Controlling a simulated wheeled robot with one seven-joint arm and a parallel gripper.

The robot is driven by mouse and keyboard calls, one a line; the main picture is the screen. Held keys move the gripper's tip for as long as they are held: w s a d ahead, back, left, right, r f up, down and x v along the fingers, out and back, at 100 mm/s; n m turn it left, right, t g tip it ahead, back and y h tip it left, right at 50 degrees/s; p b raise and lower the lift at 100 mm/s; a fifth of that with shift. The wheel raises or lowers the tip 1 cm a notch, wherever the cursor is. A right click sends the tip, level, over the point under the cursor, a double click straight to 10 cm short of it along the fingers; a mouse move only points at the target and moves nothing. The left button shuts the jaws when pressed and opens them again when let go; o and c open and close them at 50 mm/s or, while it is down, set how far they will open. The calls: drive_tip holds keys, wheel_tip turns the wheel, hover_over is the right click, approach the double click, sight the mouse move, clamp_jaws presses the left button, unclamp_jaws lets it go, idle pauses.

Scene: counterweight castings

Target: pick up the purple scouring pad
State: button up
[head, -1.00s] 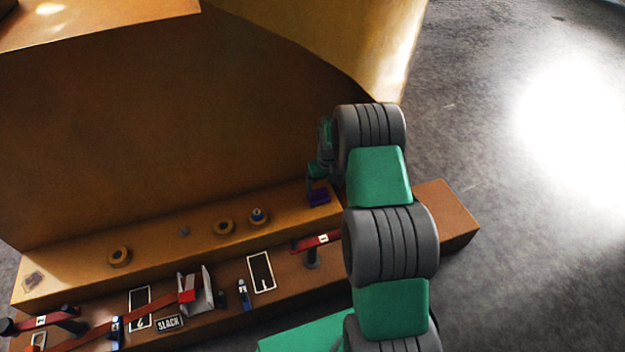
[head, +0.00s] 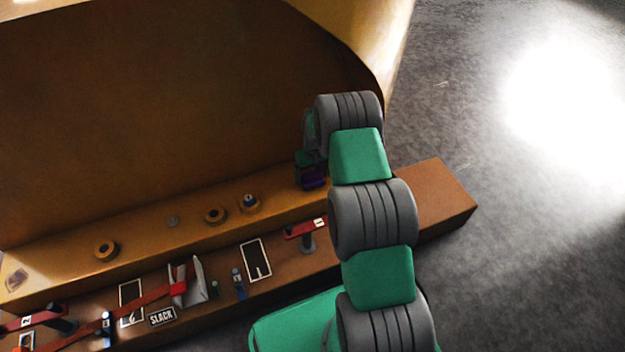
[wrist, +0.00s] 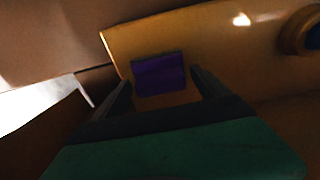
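The purple scouring pad (head: 315,181) lies near the right end of the upper ledge in the head view, partly hidden by my gripper (head: 306,163). In the wrist view the pad (wrist: 159,74) is a flat purple block with a dark edge along its far side. My gripper (wrist: 163,84) is open, with one dark finger to the left of the pad and one to the right. Gaps show between the pad and both fingers. How far the fingertips stand above the ledge is hard to tell.
A tall brown casting wall (head: 150,120) rises behind the ledge (head: 140,240). Brown rings (head: 215,215) stand on the ledge left of the pad. A lower step carries red handles (head: 308,227), a grey bracket (head: 195,283) and a SLACK label (head: 162,317). Open floor lies right.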

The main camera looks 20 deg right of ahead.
sight(311, 173)
drive_tip(key=c, duration=1.4)
wheel_tip(311, 173, up, 4)
drive_tip(key=p, duration=0.2)
drive_tip(key=shift+s+a+r+p, duration=0.15)
drive_tip(key=shift+r+p, duration=0.1)
drive_tip(key=shift+p, duration=0.1)
drive_tip(key=s+a+r+p, duration=0.1)
drive_tip(key=s+a+r, duration=0.1)
drive_tip(key=s, duration=0.2)
drive_tip(key=s+a+r+p, duration=0.2)
drive_tip(key=s+r, duration=0.1)
drive_tip(key=s, duration=0.1)
drive_tip(key=s+a+r+p, duration=0.2)
drive_tip(key=s+r, duration=0.1)
drive_tip(key=s, duration=0.1)
drive_tip(key=shift+a+r, duration=0.25)
drive_tip(key=shift+a, duration=0.1)
drive_tip(key=o, duration=0.9)
drive_tip(key=shift+w, duration=0.1)
drive_tip(key=c, duration=0.7)
drive_tip(key=shift+o, duration=0.2)
